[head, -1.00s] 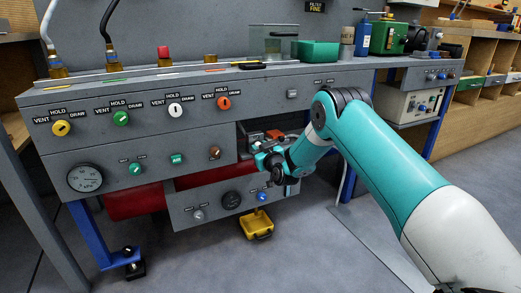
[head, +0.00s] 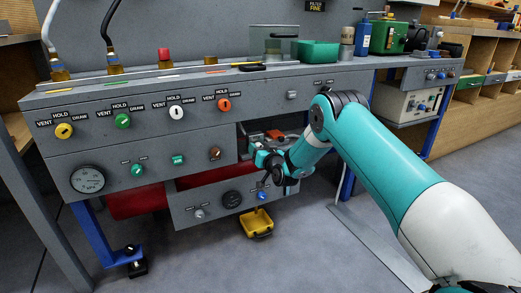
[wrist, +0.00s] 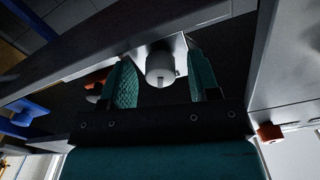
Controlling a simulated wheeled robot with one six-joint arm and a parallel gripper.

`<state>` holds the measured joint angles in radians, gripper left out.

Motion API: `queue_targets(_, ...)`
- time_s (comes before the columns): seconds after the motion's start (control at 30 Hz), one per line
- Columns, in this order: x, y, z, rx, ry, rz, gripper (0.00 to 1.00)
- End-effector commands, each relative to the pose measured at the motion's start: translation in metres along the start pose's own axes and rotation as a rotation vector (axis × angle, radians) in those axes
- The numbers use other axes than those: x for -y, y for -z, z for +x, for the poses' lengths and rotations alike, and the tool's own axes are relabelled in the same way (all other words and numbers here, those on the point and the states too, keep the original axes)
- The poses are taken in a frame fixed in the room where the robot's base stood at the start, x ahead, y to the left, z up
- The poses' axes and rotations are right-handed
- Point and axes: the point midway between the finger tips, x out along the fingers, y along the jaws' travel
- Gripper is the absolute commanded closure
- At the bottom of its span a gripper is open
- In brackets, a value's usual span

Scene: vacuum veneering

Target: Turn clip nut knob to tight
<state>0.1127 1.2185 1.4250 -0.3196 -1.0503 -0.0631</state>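A pale grey, round knob (wrist: 160,68) with a short dark mark on its face shows in the wrist view, on a light metal plate. It looks like the clip nut knob; I see no label on it. My gripper (wrist: 158,54) is open, with one teal finger on each side of the knob and a visible gap on both sides. In the head view my gripper (head: 264,160) is at the opening in the bench front, right of the brown knob. The knob is not distinguishable there, and my gripper and arm cover part of the opening.
The grey bench front (head: 100,155) holds several coloured vent/hold/draw knobs and a round gauge (head: 88,179). A lower panel (head: 185,207) hangs just below my gripper. A yellow tray (head: 257,224) is below that. In the wrist view a small orange-red block (wrist: 269,131) is at lower right.

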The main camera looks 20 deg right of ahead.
Motion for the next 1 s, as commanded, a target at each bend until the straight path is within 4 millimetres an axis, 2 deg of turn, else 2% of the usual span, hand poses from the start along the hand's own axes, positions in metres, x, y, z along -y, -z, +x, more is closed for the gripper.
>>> queue_targets(0.37,0.0,0.001,-0.006,0.002,0.001,-0.001,0.43)
queue_targets(0.7,-0.002,0.0,-0.062,0.002,-0.005,0.002,0.43)
queue_targets(1.0,-0.002,-0.006,-0.1,0.004,-0.001,0.002,0.43)
